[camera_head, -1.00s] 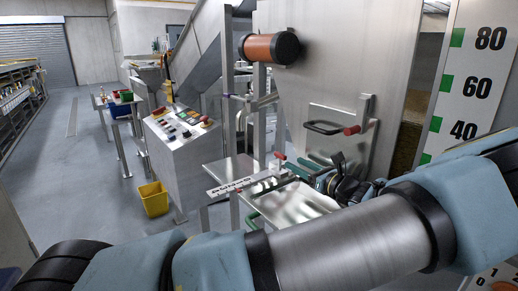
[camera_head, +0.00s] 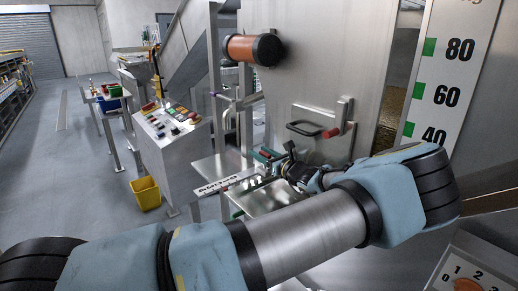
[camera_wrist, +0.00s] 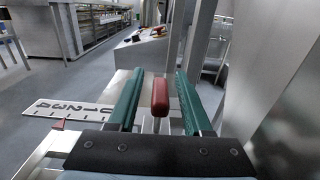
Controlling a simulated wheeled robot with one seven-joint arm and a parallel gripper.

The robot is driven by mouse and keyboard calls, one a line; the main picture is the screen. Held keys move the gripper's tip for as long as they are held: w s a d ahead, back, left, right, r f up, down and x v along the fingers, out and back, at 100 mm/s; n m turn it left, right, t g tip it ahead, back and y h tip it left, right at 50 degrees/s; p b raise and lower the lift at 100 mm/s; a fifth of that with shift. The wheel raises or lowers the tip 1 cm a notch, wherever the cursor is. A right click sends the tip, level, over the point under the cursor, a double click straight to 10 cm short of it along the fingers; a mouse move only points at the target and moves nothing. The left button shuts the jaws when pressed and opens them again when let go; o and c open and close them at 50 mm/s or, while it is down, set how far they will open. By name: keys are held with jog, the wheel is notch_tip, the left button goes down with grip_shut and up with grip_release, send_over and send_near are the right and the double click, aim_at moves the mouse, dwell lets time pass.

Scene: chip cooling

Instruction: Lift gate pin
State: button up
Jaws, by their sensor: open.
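A pin with a red grip (camera_wrist: 160,97) on a thin metal stem stands upright between my fingers in the wrist view. It is probably the gate pin. My gripper (camera_wrist: 155,85) is open, with one green finger on each side of the red grip and a gap at both sides. In the head view my gripper (camera_head: 268,157) is small, at the metal shelf below the panel. The red grip shows there only as a small spot (camera_head: 266,152), partly hidden by the fingers.
A numbered scale strip (camera_wrist: 68,107) with a red pointer (camera_wrist: 59,124) lies left of my fingers. A large metal panel (camera_head: 320,95) with a black loop handle (camera_head: 305,129) and a red-knobbed lever (camera_head: 333,131) stands behind. A control console (camera_head: 175,140) and yellow bin (camera_head: 146,193) are left.

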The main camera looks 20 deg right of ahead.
jog(key=shift+w+a, duration=0.15)
jog(key=shift+w, duration=0.45)
grip_shut()
dwell(1.1)
